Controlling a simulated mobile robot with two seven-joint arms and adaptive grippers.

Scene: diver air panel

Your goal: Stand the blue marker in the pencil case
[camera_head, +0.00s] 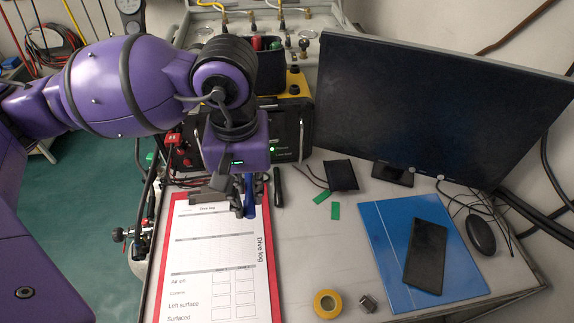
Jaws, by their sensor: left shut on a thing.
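My left gripper (238,196) points down over the upper part of the dive log sheet and is shut on the blue marker (250,198). The marker is roughly upright between the fingers, partly hidden by them; whether its lower end touches the sheet I cannot tell. The pencil case (270,76) looks like the dark, open-topped upright holder at the back, behind my gripper's wrist. A red and a green top stick up from it. My wrist hides part of its left side. My right gripper is not in view.
A red clipboard (272,290) holds the log. A dark stick (278,188) lies right of the gripper. A yellow-and-black case (297,112) and a large monitor (430,110) stand behind. A blue folder (385,235) with a black slab (425,257), and yellow tape (327,304), lie right.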

